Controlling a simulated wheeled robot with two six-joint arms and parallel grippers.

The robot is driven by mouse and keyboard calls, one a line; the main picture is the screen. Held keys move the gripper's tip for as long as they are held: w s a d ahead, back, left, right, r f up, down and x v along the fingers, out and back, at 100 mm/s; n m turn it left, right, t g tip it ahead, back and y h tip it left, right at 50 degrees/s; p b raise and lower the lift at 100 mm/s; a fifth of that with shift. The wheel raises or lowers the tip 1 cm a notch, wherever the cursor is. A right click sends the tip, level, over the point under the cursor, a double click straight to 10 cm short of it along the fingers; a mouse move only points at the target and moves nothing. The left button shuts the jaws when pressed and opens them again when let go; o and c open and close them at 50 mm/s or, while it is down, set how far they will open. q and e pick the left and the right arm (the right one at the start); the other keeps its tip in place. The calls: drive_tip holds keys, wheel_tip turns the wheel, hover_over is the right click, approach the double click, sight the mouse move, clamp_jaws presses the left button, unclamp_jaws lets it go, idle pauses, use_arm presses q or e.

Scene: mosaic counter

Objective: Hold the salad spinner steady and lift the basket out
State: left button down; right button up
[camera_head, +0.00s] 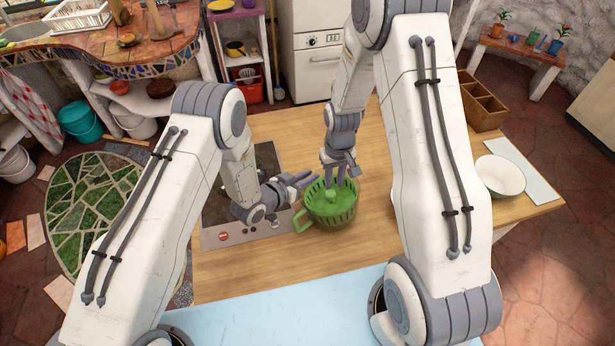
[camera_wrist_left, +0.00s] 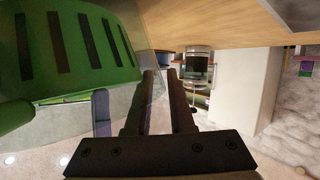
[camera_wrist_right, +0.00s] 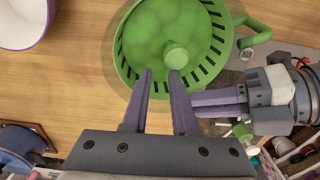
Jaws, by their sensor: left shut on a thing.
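The green slotted basket (camera_head: 343,213) sits in the salad spinner's clear outer bowl (camera_wrist_right: 108,50) on the wooden counter. Rounded green contents (camera_wrist_right: 160,30) fill it, and a green knob (camera_wrist_right: 177,54) stands at its middle. A green side handle (camera_head: 300,221) points left in the head view. My left gripper (camera_head: 311,178) is shut on the clear bowl's wall, beside the basket; the left wrist view shows the basket (camera_wrist_left: 75,45) left of the fingers (camera_wrist_left: 160,76). My right gripper (camera_wrist_right: 160,72) is open and empty, its fingertips just short of the knob.
A dark cooktop (camera_head: 218,205) lies left of the spinner. A white bowl (camera_head: 500,176) on a pale mat (camera_head: 535,180) and a brown divided box (camera_head: 482,103) stand at the right. The wood in front of the spinner (camera_head: 300,258) is clear.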

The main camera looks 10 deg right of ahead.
use_arm(q)
drive_tip(key=shift+a, duration=0.1)
use_arm(e)
drive_tip(key=shift+s+r, duration=0.15)
drive_tip(key=shift+r, duration=0.7)
drive_tip(key=shift+s+r, duration=0.1)
drive_tip(key=shift+r, duration=0.75)
use_arm(q)
drive_tip(key=shift+f, duration=0.1)
drive_tip(key=c, duration=0.9)
unclamp_jaws()
drive_tip(key=shift+c, duration=0.2)
drive_tip(key=shift+s+a+r, duration=0.2)
drive_tip(key=shift+a, duration=0.15)
drive_tip(key=v, duration=1.1)
drive_tip(key=shift+s, duration=0.1)
